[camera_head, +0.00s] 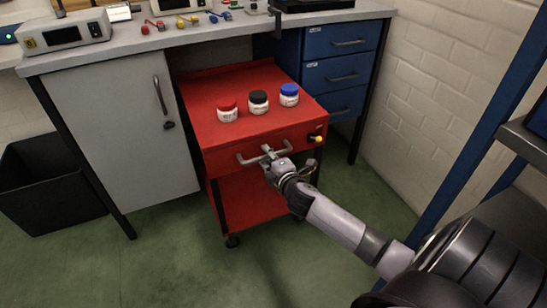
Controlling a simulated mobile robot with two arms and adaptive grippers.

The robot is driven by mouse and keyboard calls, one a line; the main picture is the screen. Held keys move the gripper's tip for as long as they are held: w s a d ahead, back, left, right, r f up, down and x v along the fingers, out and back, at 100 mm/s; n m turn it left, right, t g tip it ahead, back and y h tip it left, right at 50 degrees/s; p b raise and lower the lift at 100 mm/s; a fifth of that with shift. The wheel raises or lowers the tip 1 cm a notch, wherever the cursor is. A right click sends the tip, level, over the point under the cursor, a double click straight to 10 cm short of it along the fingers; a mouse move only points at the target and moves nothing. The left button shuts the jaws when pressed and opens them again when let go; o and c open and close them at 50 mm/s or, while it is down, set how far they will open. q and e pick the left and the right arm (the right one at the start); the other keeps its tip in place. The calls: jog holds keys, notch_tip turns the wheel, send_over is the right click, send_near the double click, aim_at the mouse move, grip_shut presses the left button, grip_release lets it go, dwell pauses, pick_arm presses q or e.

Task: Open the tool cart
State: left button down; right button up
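The red tool cart (215,140) stands partly under the workbench, with a drawer front at its upper edge and an open shelf below. The drawer looks shut. A light grey bar handle (246,160) runs across the drawer front. My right gripper (267,156) is at the middle of this handle, and its fingers overlap the bar. The fingers are too small to tell whether they are closed on it. A yellow and black latch or lock (316,138) sits at the drawer's right end. My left gripper is out of view.
Three jars stand on the cart top, with a red lid (228,110), a black lid (258,103) and a blue lid (289,95). A grey cabinet (110,130) is left, blue drawers (340,72) right. Green floor (180,265) in front is clear.

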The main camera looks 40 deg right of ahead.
jog(key=v, duration=1.1)
jog(key=shift+s, duration=0.3)
